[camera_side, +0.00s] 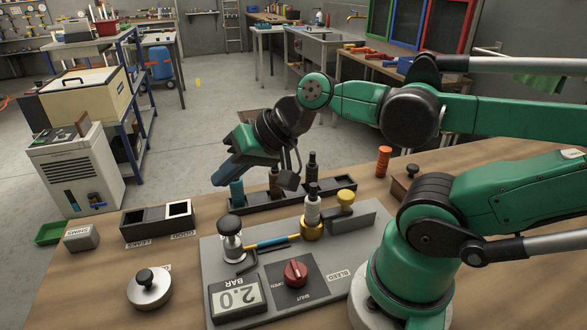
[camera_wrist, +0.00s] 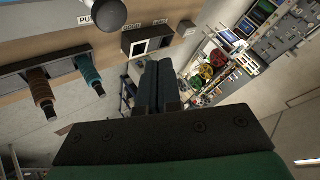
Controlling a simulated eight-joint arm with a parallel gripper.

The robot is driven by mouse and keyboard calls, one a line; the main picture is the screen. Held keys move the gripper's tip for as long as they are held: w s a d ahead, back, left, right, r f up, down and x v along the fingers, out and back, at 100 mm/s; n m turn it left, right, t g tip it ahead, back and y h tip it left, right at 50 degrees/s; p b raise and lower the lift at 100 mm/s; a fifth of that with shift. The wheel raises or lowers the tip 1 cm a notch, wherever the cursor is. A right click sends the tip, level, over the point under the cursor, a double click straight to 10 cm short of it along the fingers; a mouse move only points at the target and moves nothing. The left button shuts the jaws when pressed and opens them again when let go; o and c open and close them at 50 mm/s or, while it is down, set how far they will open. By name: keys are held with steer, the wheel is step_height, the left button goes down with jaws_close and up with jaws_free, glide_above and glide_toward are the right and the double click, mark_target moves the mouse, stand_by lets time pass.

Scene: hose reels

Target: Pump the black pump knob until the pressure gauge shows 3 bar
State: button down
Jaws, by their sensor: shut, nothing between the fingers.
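The black pump knob (camera_side: 230,225) tops a short upright pump on the grey board (camera_side: 340,276). A yellow and blue hose runs from the pump towards a brass fitting. The pressure gauge (camera_side: 236,297) is a display marked BAR at the board's front left; its digits look like 2.0. My gripper (camera_side: 222,179) is shut and empty, above and behind the pump knob and apart from it. Its closed fingers also show in the wrist view (camera_wrist: 160,75).
A red valve knob (camera_side: 295,273) sits beside the gauge. A dark rack (camera_side: 262,203) with upright teal, brown and black pieces stands behind the board. A silver disc with a black knob (camera_side: 149,288) and a two-bin box (camera_side: 146,231) stand left.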

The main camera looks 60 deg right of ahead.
steer(key=r, duration=0.3)
steer(key=shift+w+r, duration=0.1)
steer(key=shift+w, duration=0.15)
glide_above(234, 222)
step_height(234, 222, down, 8)
steer(key=shift+w+r, duration=0.1)
steer(key=shift+r, duration=0.15)
steer(key=shift+f, duration=0.7)
stand_by(1.7)
steer(key=shift+f, duration=0.4)
